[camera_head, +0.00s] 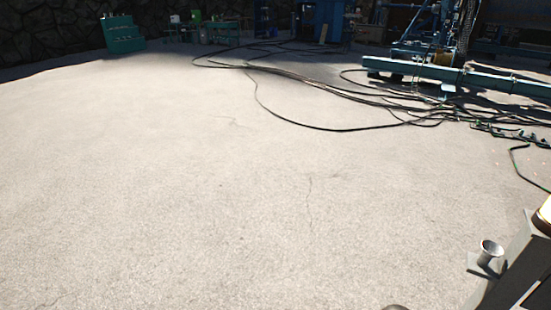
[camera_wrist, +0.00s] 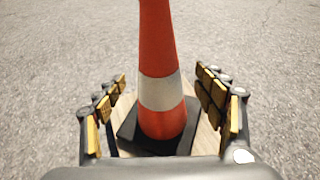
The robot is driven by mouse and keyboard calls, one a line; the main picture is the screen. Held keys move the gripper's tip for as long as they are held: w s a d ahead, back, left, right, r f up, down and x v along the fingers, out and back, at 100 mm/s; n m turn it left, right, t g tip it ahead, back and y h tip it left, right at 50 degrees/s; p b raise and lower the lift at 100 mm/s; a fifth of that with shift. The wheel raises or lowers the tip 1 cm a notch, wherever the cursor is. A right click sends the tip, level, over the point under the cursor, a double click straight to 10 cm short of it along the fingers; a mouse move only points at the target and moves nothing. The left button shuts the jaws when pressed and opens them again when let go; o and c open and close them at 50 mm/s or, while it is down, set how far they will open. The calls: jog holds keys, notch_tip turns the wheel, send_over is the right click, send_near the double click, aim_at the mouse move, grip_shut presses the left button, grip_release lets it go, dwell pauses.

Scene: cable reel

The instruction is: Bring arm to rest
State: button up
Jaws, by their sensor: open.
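My gripper (camera_wrist: 160,78) shows in the wrist view, with its dark, yellow-padded fingers spread wide apart. An orange traffic cone (camera_wrist: 160,122) with a white band stands in the space between the fingers, and gaps show on both sides of it. The top of the cone is cut off by the picture edge. Its dark base (camera_wrist: 128,131) rests on a pale wooden board (camera_wrist: 204,139), partly hidden by the gripper body. I cannot tell how far the cone is from the palm. The gripper and the cone do not show in the head view.
Pale concrete ground (camera_head: 180,190) lies wide and clear ahead. Black cables (camera_head: 330,129) run across it at the upper right, beside a long teal beam (camera_head: 430,72). A green cabinet (camera_head: 122,34) and workshop gear stand along the dark back wall.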

jog(key=s+a+n+g+y, duration=0.2)
jog(key=s+a+g+y, duration=0.1)
jog(key=s+a, duration=0.45)
jog(key=s+a+r+n+g+y, duration=0.2)
jog(key=s+r+n+g, duration=0.1)
jog(key=r, duration=0.3)
jog(key=s+d+r+n+g+h+p, duration=0.1)
jog(key=s+d+r+n+g+h, duration=0.35)
jog(key=r, duration=1.15)
jog(key=w+d+r+n+g+h, duration=0.15)
jog(key=r+n, duration=0.65)
jog(key=r, duration=0.8)
jog(key=s+d+r+n+g+h+p, duration=0.1)
jog(key=s+d+r+n+g+h, duration=0.35)
jog(key=r, duration=1.05)
jog(key=s+a+r+n+t, duration=0.1)
jog(key=r+n+t, duration=0.1)
jog(key=r, duration=0.7)
jog(key=s+a+r+n+t+h, duration=0.1)
jog(key=r+t, duration=0.4)
jog(key=r, duration=0.5)
jog(key=s+a+r+n+t+p, duration=0.1)
jog(key=s+a+r+n+t, duration=0.1)
jog(key=r, duration=0.8)
jog(key=n+t, duration=0.1)
jog(key=n, duration=0.1)
jog(key=shift+s+a+n+t, duration=0.2)
jog(key=shift+s+n+t, duration=0.1)
jog(key=shift+n+t, duration=0.1)
